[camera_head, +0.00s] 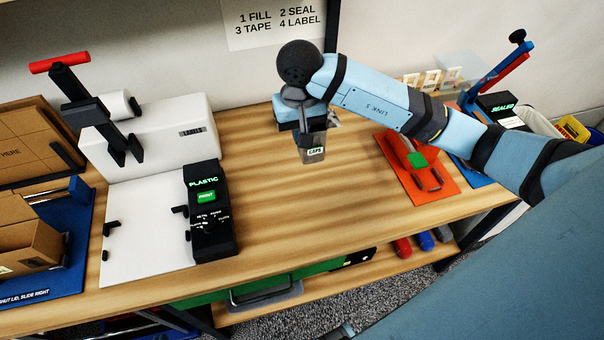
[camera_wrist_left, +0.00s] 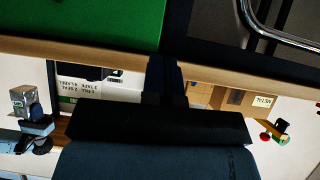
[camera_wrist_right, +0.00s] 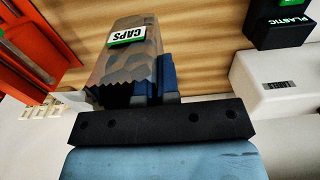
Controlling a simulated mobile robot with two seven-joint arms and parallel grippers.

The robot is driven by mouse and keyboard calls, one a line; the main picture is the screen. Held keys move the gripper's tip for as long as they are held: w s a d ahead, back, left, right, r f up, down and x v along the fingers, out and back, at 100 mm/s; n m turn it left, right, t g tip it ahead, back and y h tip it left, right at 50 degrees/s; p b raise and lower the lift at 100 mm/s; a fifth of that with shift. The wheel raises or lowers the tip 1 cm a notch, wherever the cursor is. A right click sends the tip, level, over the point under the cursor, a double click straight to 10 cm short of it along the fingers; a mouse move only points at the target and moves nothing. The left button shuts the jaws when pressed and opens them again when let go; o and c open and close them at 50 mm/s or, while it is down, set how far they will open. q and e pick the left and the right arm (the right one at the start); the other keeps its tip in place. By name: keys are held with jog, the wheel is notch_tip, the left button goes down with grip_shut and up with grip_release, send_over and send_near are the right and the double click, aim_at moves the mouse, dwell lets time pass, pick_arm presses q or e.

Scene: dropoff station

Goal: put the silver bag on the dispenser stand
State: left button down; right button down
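The silver bag (camera_head: 313,153), labelled CAPS, hangs from my right gripper (camera_head: 302,124) above the middle of the wooden bench. In the right wrist view the bag (camera_wrist_right: 118,65) sits at the blue fingers (camera_wrist_right: 168,80), which are shut on it. It also shows small in the left wrist view (camera_wrist_left: 22,98). An orange stand (camera_head: 398,165) with a green pad stands to the right of the bag; no label names it as the dispenser stand.
A white label machine (camera_head: 155,140) with a black PLASTIC panel (camera_head: 209,207) is left of the bag. A blue-and-red lever device (camera_head: 497,75) and a SEALED box (camera_head: 497,104) stand beyond the orange stand. Cardboard boxes (camera_head: 30,247) are far left. The bench middle (camera_head: 300,215) is clear.

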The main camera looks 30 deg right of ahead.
notch_tip(320, 180, down, 14)
jog(key=shift+f+p, duration=0.1)
jog(key=shift+p, duration=0.85)
jog(key=shift+f, duration=0.3)
jog(key=shift+f+b, duration=0.2)
jog(key=shift+b, duration=0.1)
jog(key=c, duration=1.4)
grip_release()
jog(key=shift+o, duration=0.2)
jog(key=shift+r, duration=0.1)
